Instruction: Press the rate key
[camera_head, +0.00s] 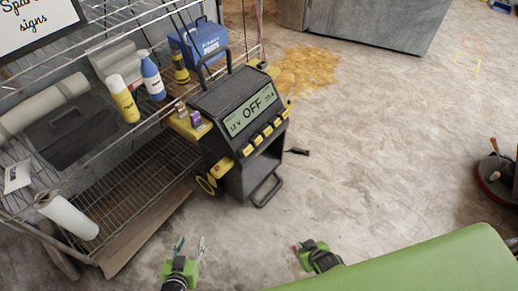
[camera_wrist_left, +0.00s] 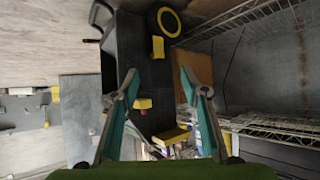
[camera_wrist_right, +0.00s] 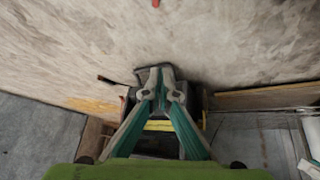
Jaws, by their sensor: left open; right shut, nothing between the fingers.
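A black wheeled charger (camera_head: 238,118) stands beside the shelf in the head view, its screen (camera_head: 251,110) reading OFF. Several yellow keys (camera_head: 268,131) run in a row below the screen; their labels are too small to read, so I cannot tell which is the rate key. My left gripper (camera_head: 189,243) is open and empty, low in front of the charger and apart from it. In the left wrist view the charger (camera_wrist_left: 128,55) appears turned beyond the open fingers (camera_wrist_left: 158,85). My right gripper (camera_head: 302,246) is shut and empty; its fingertips (camera_wrist_right: 161,72) overlap the partly hidden charger in the right wrist view.
A wire shelf (camera_head: 150,165) at the left holds a yellow bottle (camera_head: 124,100), a blue-and-white bottle (camera_head: 152,77) and a blue box (camera_head: 203,42). A paper roll (camera_head: 68,215) lies on its lower level. Yellow spill (camera_head: 305,68) marks the floor behind.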

